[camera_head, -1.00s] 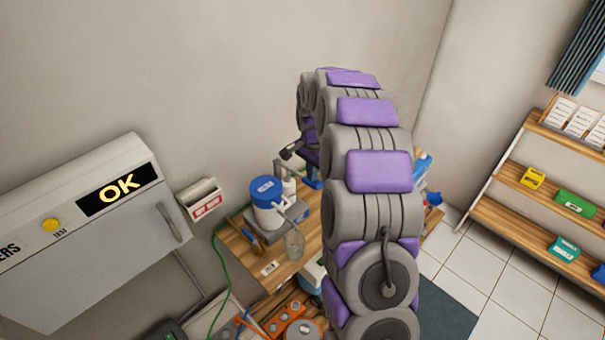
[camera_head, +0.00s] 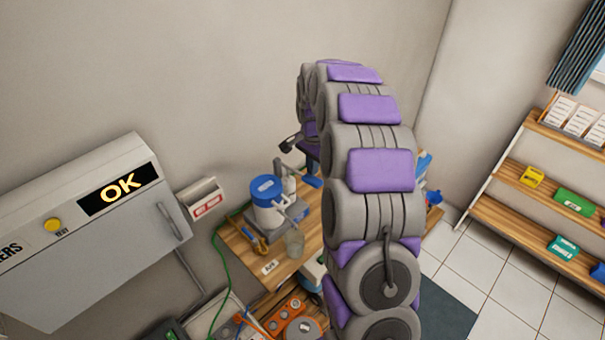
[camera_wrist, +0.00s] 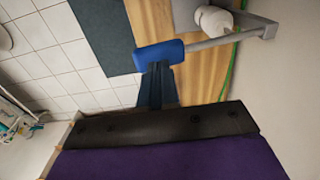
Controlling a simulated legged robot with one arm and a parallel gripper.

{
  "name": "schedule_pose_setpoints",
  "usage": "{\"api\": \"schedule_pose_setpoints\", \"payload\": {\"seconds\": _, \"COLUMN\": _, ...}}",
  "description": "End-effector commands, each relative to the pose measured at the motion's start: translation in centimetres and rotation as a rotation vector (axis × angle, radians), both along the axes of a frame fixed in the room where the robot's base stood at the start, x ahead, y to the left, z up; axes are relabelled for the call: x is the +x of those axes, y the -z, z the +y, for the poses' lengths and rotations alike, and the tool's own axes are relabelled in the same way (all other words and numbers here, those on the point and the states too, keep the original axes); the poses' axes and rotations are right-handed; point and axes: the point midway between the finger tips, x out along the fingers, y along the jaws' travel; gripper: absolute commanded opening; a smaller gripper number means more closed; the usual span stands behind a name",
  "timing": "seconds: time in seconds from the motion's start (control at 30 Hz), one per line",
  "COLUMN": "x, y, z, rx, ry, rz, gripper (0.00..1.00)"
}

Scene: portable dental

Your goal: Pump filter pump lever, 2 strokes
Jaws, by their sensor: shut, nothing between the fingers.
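The filter pump (camera_head: 267,212) has a white body and a blue lid. It stands on a grey base on the wooden table. Its lever (camera_wrist: 225,40) is a grey bar with a blue grip (camera_wrist: 157,54), seen across the top of the wrist view. In the head view the blue grip (camera_head: 313,182) partly shows beside my arm. My gripper (camera_wrist: 157,72) is shut and empty, its dark fingertips right at the blue grip. They overlap its near edge in the picture; I cannot tell whether they touch.
A clear jar (camera_head: 294,244) stands in front of the pump on the wooden table (camera_head: 262,252). A green hose (camera_head: 224,262) hangs at the table's left. My arm hides the table's right part.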

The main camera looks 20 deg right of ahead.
Motion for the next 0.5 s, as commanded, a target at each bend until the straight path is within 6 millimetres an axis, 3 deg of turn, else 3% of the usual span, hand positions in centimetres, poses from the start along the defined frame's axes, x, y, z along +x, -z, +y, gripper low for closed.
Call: {"api": "schedule_pose_setpoints", "payload": {"seconds": 0.5, "x": 0.0, "y": 1.7, "z": 0.0, "rx": 0.001, "ry": 0.0, "rz": 0.001, "gripper": 0.0}}
